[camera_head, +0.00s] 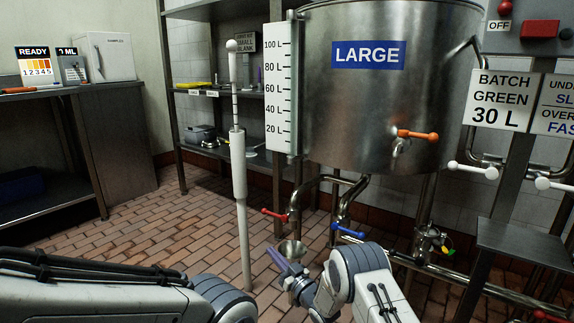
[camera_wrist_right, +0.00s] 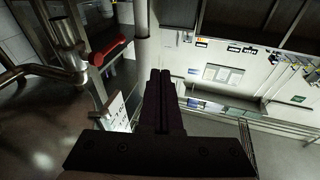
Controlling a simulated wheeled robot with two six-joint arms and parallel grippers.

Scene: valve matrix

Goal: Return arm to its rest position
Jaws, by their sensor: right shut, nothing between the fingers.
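My right gripper (camera_head: 278,260) is at the lower middle of the head view, in front of the pipes under the large tank. Its fingers are shut with nothing between them. In the right wrist view the dark fingers (camera_wrist_right: 161,88) lie side by side, touching along their length. My left arm (camera_head: 100,290) comes in from the lower left of the head view; its gripper is not seen.
A steel tank (camera_head: 370,110) labelled LARGE stands behind, with an orange-handled valve (camera_head: 417,135). Red (camera_head: 274,214) and blue (camera_head: 347,231) valve handles are near my right gripper. A white pole (camera_head: 240,190) stands left of it. A small steel table (camera_head: 525,240) is at right. Tiled floor (camera_head: 150,225) is clear.

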